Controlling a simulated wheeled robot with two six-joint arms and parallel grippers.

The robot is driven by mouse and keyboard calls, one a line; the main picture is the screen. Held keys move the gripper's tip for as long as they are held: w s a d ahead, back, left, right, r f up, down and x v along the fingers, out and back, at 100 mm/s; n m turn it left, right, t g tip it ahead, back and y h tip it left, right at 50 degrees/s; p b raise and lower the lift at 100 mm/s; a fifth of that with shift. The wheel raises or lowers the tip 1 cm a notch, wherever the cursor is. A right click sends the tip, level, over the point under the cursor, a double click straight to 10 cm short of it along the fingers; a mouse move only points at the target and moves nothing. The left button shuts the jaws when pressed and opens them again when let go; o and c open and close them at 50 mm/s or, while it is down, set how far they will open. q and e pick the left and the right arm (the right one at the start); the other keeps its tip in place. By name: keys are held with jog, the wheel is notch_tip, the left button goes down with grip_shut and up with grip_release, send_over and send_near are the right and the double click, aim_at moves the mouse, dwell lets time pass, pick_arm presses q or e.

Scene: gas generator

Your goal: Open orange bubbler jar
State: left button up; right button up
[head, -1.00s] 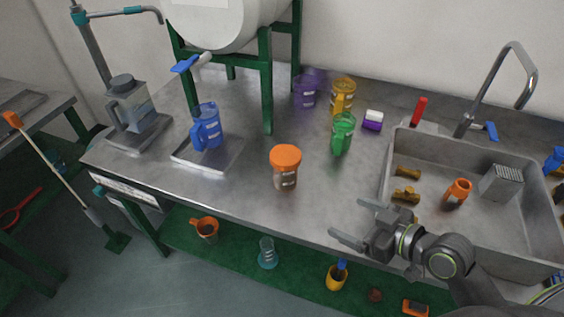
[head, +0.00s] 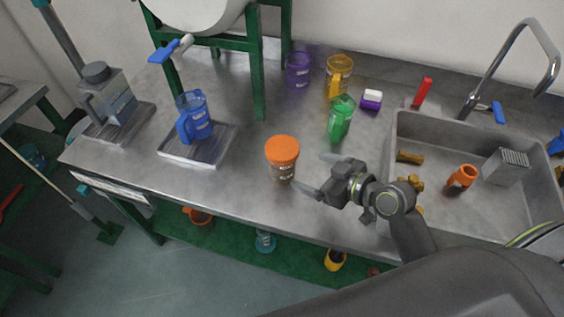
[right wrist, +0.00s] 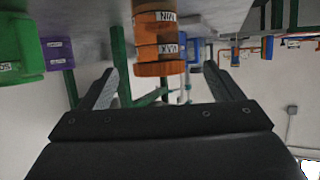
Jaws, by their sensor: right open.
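The orange bubbler jar (head: 282,160) stands upright on the steel counter with its orange lid (head: 282,149) on. My right gripper (head: 314,174) is open, just right of the jar, its two fingers pointing toward it with nothing between them in the head view. In the right wrist view, the jar (right wrist: 158,30) appears upside down, ahead of the open fingers and roughly centred between them, its lid (right wrist: 160,69) lowest in the picture. I cannot tell from this view whether a finger touches it. My left gripper is not in view.
A green cup (head: 340,120) stands behind the right gripper. A blue jug (head: 194,118) sits on a metal tray (head: 226,143) to the left. The sink (head: 480,215) with several items lies to the right. The counter's front edge is close to the jar.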

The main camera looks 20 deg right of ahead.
aim_at(293, 163)
jog(key=x, duration=0.4)
jog(key=shift+w+a+f+p, duration=0.1)
jog(key=shift+w+a+p, duration=0.15)
jog(key=shift+p, duration=0.1)
jog(key=shift+p+x, duration=0.35)
jog(key=shift+x, duration=0.45)
jog(key=shift+d+p+x, duration=0.25)
jog(key=shift+p+x, duration=0.15)
jog(key=shift+x, duration=1.5)
jog(key=shift+w+f, duration=0.1)
jog(key=shift+f, duration=0.05)
jog(key=c, duration=1.2)
notch_tip(293, 163, up, 10)
jog(key=o, duration=0.6)
jog(key=c, duration=0.9)
